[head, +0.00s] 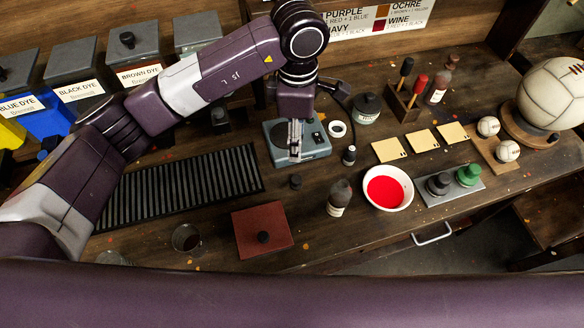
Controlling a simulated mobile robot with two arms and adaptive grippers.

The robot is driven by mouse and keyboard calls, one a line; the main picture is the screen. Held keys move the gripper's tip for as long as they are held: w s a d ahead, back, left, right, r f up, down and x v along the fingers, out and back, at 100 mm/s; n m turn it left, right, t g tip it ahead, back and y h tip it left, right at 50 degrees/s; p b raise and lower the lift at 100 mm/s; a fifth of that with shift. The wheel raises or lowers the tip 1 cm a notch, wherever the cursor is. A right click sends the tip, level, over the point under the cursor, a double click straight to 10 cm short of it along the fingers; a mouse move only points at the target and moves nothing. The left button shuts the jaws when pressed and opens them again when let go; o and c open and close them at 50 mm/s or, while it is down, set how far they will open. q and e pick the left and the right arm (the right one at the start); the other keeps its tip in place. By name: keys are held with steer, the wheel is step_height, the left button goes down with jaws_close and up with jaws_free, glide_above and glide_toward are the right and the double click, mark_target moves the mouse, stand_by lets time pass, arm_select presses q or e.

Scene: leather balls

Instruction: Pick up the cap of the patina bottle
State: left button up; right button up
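No label reading "patina" is legible, so I cannot tell which bottle is the patina one. A dark bottle (340,199) with a pale label stands at the front middle. A small black-topped bottle (349,155) stands further back. My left gripper (295,152) points down over the grey scale-like device (313,151), left of that bottle. Its fingers look close together, but whether they are shut is unclear. I see nothing clearly held. My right gripper is out of view.
A white bowl of red liquid (385,189) stands right of the dark bottle. A ribbed black mat (190,185), a red-brown square with a knob (262,230) and a glass (186,238) lie left. A tray (450,190) holds stamp-like pieces. A labelled jar (367,109) stands behind.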

arm_select(q)
steer(key=f+b, duration=0.1)
steer(key=b, duration=0.5)
glide_above(297, 179)
step_height(297, 179, down, 5)
steer(key=f+b, duration=0.3)
steer(key=shift+w+a+f, duration=0.2)
steer(key=shift+f, duration=0.05)
steer(key=shift+f+b, duration=0.3)
steer(key=shift+b, duration=0.15)
steer(key=shift+s+f, duration=0.1)
steer(key=shift+f, duration=0.4)
step_height(297, 179, down, 6)
steer(key=p, duration=0.3)
steer(key=shift+s+d, duration=0.1)
steer(key=shift+d, duration=0.05)
steer(key=shift+f, duration=0.3)
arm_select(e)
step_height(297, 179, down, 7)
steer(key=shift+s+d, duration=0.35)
arm_select(q)
steer(key=shift+c, duration=0.6)
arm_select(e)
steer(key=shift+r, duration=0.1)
